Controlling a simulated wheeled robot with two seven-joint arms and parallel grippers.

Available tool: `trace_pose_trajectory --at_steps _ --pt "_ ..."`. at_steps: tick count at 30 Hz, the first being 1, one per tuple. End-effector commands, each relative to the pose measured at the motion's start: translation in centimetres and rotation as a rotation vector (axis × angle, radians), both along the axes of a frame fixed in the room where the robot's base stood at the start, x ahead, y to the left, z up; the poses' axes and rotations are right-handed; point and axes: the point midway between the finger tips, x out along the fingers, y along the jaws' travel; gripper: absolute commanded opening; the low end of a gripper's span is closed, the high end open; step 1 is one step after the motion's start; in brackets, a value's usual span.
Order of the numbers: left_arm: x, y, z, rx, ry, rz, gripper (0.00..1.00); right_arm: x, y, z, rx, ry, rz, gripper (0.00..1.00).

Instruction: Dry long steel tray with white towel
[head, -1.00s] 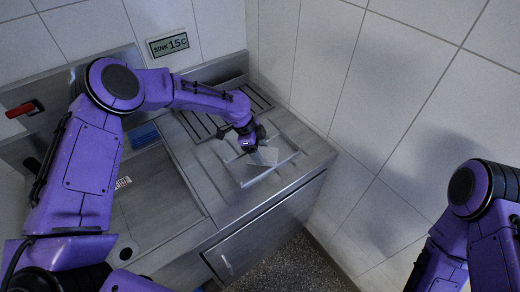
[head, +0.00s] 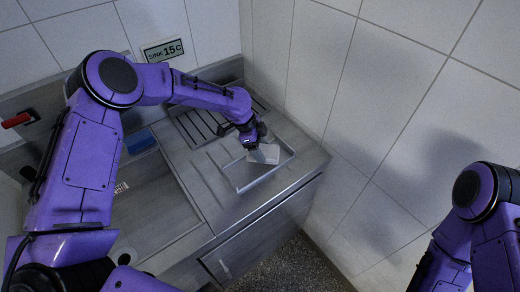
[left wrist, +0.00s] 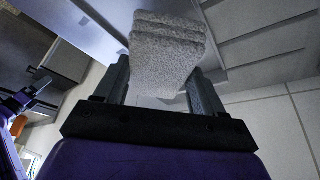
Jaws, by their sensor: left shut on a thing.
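My left gripper (head: 256,147) is shut on a folded white towel (head: 266,156) over the long steel tray (head: 242,183). The towel also shows in the left wrist view (left wrist: 165,55), thick and folded, between the two fingers of the left gripper (left wrist: 165,85). The tray is a shallow rectangle on the counter right of the sink. The towel is at the tray's middle to far part; I cannot tell for sure whether it touches the tray floor. My right arm shows at the right edge, but its gripper is out of view.
The sink basin (head: 155,215) lies left of the tray, with a blue item (head: 139,140) at its back. A slotted drain rack (head: 195,125) is behind the tray. A tiled wall (head: 345,110) stands close on the right. A sign (head: 163,50) reads "SINK 15C".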

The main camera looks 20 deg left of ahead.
Motion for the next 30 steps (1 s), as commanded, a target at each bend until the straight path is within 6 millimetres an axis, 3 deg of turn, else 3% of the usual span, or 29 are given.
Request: trace_pose_trajectory --at_steps 15,30 --pt "-0.1 0.4 5.0 -0.001 -0.002 0.007 0.41 0.0 0.0 3.8 0.000 0.000 0.000 1.00" --pt "-0.1 0.5 5.2 -0.001 -0.002 0.009 0.41 0.0 0.0 3.9 0.000 0.000 0.000 1.00"
